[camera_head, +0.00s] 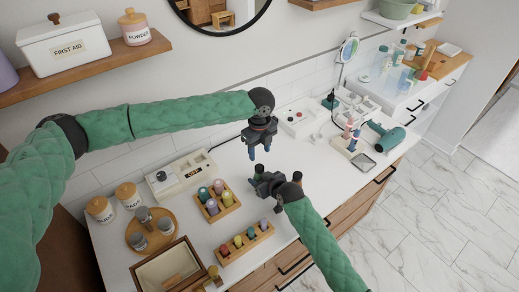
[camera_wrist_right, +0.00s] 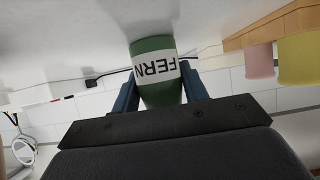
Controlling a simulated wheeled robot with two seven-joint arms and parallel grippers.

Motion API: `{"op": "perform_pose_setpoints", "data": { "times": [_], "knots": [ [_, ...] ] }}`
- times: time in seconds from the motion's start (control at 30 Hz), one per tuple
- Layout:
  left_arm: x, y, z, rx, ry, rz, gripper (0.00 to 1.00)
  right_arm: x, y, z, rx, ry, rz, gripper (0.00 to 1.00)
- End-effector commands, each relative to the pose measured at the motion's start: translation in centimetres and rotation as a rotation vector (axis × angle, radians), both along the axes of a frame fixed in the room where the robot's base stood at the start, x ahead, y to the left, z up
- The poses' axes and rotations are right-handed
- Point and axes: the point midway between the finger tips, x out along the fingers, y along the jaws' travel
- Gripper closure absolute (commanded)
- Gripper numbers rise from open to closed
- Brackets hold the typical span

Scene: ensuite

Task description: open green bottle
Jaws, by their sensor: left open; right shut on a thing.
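The green bottle (camera_wrist_right: 155,85) has a white label reading FERN. It sits between the blue fingers of my right gripper (camera_wrist_right: 160,98), which is shut on it. The label looks upside down in the right wrist view. In the head view the bottle (camera_head: 259,170) is small and dark, partly hidden at my right gripper (camera_head: 258,181), above the white counter. Its cap cannot be made out. My left gripper (camera_head: 260,150) is open and empty, fingers pointing down, just above and slightly behind the bottle. I cannot tell whether it touches the bottle.
The counter (camera_head: 235,158) holds two wooden racks of coloured bottles (camera_head: 213,205) (camera_head: 240,243), a round tray (camera_head: 133,238) and a wooden box (camera_head: 143,270) at left. A white device (camera_head: 180,172) stands at the back. A green hairdryer (camera_head: 387,136) lies at right.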

Motion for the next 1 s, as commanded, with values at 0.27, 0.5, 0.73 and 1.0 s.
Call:
{"op": "perform_pose_setpoints", "data": {
  "times": [0.27, 0.5, 0.73, 1.0],
  "knots": [
    [0.0, 0.0, -1.3, 0.001, 0.002, -0.045, 0.52, 0.0, 0.0, 0.0, 0.0, 0.0, 0.0, 1.0],
    [0.0, 0.0, -4.6, 0.002, 0.0, -0.044, 0.52, 0.0, 0.0, 0.0, 0.001, -0.001, 0.0, 1.0],
    [0.0, 0.0, -7.1, 0.001, 0.001, -0.044, 0.52, 0.0, 0.0, 0.0, 0.001, -0.001, 0.0, 1.0],
    [0.0, 0.0, -8.0, 0.0, 0.0, -0.043, 0.52, 0.0, 0.0, 0.0, 0.001, -0.001, 0.0, 1.0]
  ]
}}
